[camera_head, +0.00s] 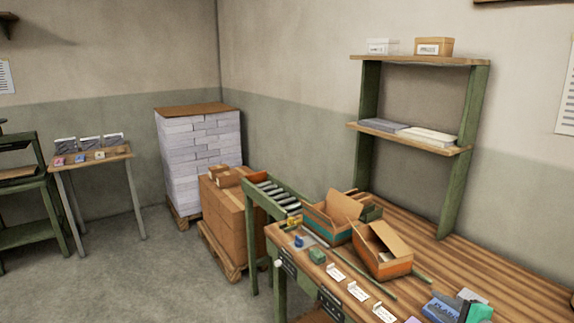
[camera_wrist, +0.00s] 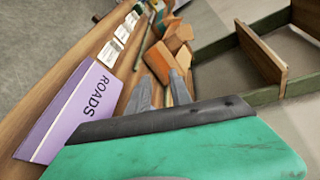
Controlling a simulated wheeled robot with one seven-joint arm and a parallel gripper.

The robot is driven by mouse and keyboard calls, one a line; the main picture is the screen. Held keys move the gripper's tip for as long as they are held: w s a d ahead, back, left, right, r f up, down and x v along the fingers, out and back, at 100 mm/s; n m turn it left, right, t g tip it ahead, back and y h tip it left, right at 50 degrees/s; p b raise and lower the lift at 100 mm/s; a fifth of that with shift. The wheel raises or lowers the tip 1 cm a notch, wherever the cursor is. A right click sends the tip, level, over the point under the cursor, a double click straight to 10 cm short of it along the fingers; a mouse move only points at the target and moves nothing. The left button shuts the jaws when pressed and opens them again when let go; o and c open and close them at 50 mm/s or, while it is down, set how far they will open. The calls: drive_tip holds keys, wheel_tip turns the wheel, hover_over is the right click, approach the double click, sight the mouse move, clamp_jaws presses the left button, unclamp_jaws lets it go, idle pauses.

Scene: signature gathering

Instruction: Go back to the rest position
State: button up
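My gripper (camera_wrist: 160,78) shows in the wrist view as two grey fingers standing apart, with nothing seen between them. Its green and dark grey housing fills the bottom of that view. In the head view my gripper (camera_head: 468,295) is at the lower right edge, over the bench (camera_head: 510,265). There it is beside a blue box (camera_head: 440,308) with lettering; I cannot tell whether they touch. A purple box marked ROADS (camera_wrist: 82,108) lies left of the fingers in the wrist view.
Open cardboard boxes (camera_head: 383,262), a small green block (camera_head: 317,256) and several white cards (camera_head: 358,291) are on the bench. A shelf (camera_head: 410,139) rises behind it. A roller stand (camera_head: 280,197) and stacked cartons (camera_head: 222,215) stand left. Floor (camera_head: 150,275) is clear farther left.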

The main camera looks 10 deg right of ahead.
drive_tip(key=w+a+r+n+g+y, duration=0.1)
drive_tip(key=w+a+n+g, duration=0.1)
drive_tip(key=a+n, duration=0.35)
drive_tip(key=w+a+n+g, duration=0.2)
drive_tip(key=a+g, duration=0.1)
drive_tip(key=a, duration=0.6)
drive_tip(key=w+a+r+n+g+y, duration=0.1)
drive_tip(key=w+a+n+g, duration=0.2)
drive_tip(key=a, duration=0.5)
drive_tip(key=s+a+r+n+g+h, duration=0.2)
drive_tip(key=s+a+n, duration=0.8)
drive_tip(key=s+a, duration=0.6)
drive_tip(key=shift+s+r+n+g+h, duration=0.2)
drive_tip(key=shift+r+n+g+h, duration=0.15)
drive_tip(key=shift+g+h, duration=0.2)
